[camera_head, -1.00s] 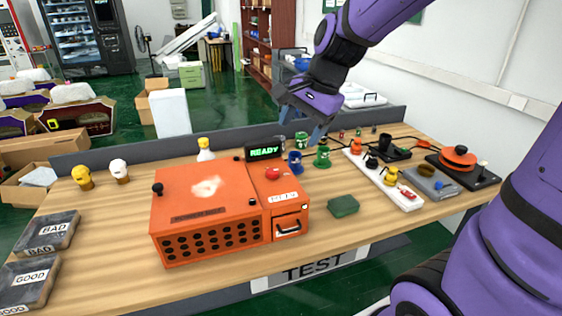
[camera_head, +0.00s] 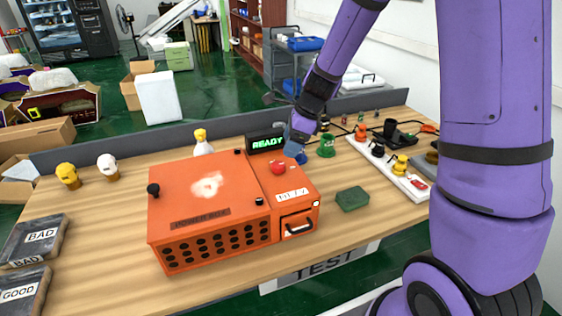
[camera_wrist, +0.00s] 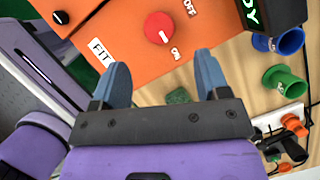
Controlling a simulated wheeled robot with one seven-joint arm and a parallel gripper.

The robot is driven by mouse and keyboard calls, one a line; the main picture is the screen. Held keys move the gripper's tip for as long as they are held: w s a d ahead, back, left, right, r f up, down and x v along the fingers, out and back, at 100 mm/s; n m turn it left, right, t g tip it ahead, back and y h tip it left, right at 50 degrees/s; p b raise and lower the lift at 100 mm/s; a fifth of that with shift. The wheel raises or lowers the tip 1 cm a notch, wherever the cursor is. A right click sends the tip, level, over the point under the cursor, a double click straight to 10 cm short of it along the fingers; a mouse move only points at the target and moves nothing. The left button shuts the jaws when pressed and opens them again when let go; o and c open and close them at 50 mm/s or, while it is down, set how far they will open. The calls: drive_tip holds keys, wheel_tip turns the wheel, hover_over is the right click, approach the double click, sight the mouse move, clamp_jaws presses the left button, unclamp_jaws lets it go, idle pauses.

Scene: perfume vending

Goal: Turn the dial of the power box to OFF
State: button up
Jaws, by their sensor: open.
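The orange power box (camera_head: 205,205) stands on the wooden table. My gripper (camera_head: 302,126) is above the table, up and to the right of the dial in the head view. In the wrist view its two blue fingers (camera_wrist: 160,68) are apart and empty, with the dial beyond them, not touched.
A black display (camera_head: 266,142) reading READY in green stands behind the box. Blue and green cups (camera_head: 327,146) and a white strip with several coloured items (camera_head: 395,172) lie to the right. A dark green block (camera_head: 352,198) lies right of the box.

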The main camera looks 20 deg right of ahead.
sight(279, 164)
drive_tip(key=x, duration=0.7)
drive_tip(key=shift+a+f, duration=0.1)
drive_tip(key=shift+f, duration=0.1)
drive_tip(key=c, duration=0.9)
